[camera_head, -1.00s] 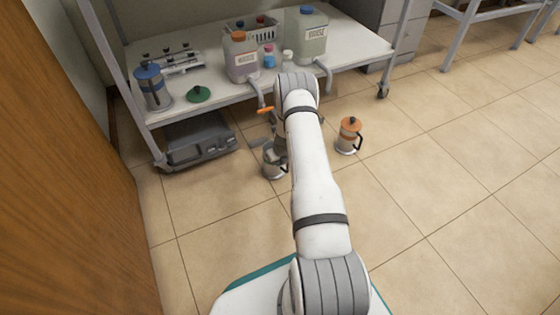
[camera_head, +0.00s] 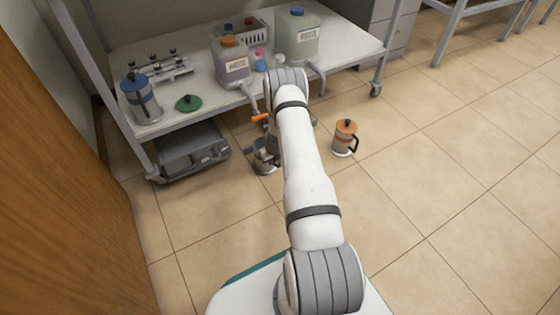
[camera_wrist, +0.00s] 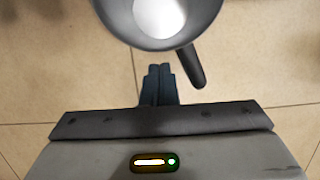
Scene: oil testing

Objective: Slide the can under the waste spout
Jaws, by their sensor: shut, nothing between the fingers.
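An open metal can (camera_head: 265,162) stands upright on the floor in front of the shelf, partly hidden by my arm in the head view. In the wrist view the can (camera_wrist: 160,18) is at the top edge, its round mouth open and its dark handle pointing toward the lower right. My gripper (camera_wrist: 160,70) is shut and empty, its fingertips at or very close to the can's near wall. I cannot tell if they touch. A grey spout (camera_head: 247,97) hangs from the orange-capped jug (camera_head: 231,62), near an orange lever (camera_head: 260,117) above the can.
An orange-lidded can (camera_head: 344,139) stands on the floor to the right. The low shelf (camera_head: 215,108) holds a blue-lidded can (camera_head: 141,100), a green lid (camera_head: 188,103) and a blue-capped jug (camera_head: 297,38) with another spout. A grey case (camera_head: 190,150) is beneath it.

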